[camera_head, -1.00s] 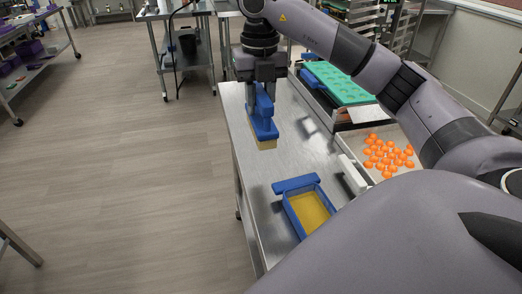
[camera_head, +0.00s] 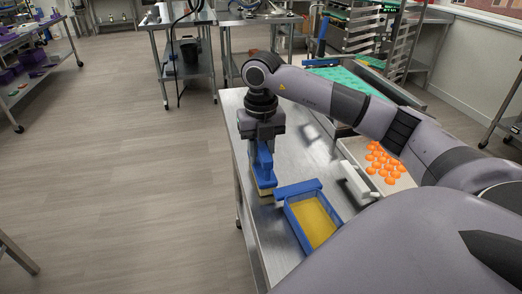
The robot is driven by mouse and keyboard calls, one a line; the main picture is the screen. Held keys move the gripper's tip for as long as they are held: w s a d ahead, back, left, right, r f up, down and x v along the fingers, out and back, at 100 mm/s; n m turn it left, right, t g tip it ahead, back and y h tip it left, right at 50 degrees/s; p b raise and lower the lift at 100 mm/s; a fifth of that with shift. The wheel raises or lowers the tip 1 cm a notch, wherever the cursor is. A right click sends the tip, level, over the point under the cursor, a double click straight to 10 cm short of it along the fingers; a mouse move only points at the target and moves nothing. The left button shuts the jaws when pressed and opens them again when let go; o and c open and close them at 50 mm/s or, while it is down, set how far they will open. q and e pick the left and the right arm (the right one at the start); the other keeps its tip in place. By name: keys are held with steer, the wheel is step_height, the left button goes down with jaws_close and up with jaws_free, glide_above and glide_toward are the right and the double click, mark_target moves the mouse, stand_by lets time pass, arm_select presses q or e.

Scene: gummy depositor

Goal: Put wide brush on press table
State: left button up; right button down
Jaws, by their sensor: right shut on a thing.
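The wide brush (camera_head: 264,173), blue with pale yellowish bristles, is upright in my right gripper (camera_head: 263,143), which is shut on its blue handle. The bristle end is at or just above the left part of the steel press table (camera_head: 297,158); I cannot tell whether it touches. The brush is just left of a blue tray. My left gripper is not in view.
The blue tray (camera_head: 291,221) with yellow contents stands at the table's front. A white block-like thing (camera_head: 356,183) and a tray (camera_head: 403,183) of orange gummies are to its right. A green mould (camera_head: 362,82) lies behind my right arm. Bare tabletop shows in the middle.

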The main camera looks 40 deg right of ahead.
steer(key=shift+f, duration=0.15)
steer(key=c, duration=0.9)
jaws_free()
steer(key=shift+o, duration=0.2)
steer(key=shift+r, duration=0.3)
step_height(320, 180, up, 6)
steer(key=shift+w+r, duration=0.1)
steer(key=shift+r, duration=0.15)
step_height(320, 180, up, 4)
steer(key=shift+p, duration=0.55)
steer(key=shift+r, duration=0.65)
